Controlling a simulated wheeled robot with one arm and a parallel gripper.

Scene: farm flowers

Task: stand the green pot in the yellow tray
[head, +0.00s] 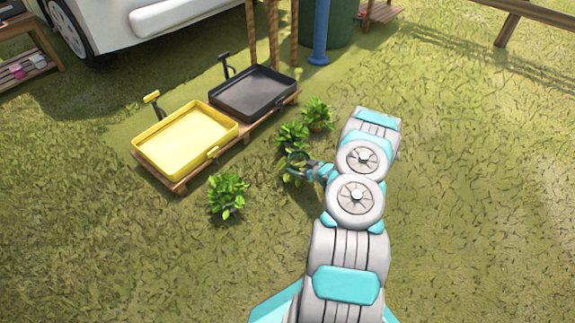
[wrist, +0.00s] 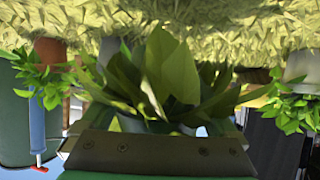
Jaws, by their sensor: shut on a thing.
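The yellow tray (head: 212,119) is at the left in the head view, on a low wooden stand, and looks empty. My gripper (head: 300,161) is to its right and nearer, shut on a leafy potted plant (head: 293,177). In the wrist view the plant's leaves (wrist: 170,75) fill the middle, just beyond my gripper's dark bar (wrist: 155,150). I take the held thing as the green pot; its body is mostly hidden by the leaves and jaws, so its colour and tilt are hard to tell.
A black tray (head: 252,110) shares the wooden stand (head: 180,187). Potted plants stand on the grass: one (head: 226,195) before the yellow tray, two others (head: 292,136) (head: 318,113) beyond my gripper. A white vehicle (head: 170,18) is behind. The grass at right is clear.

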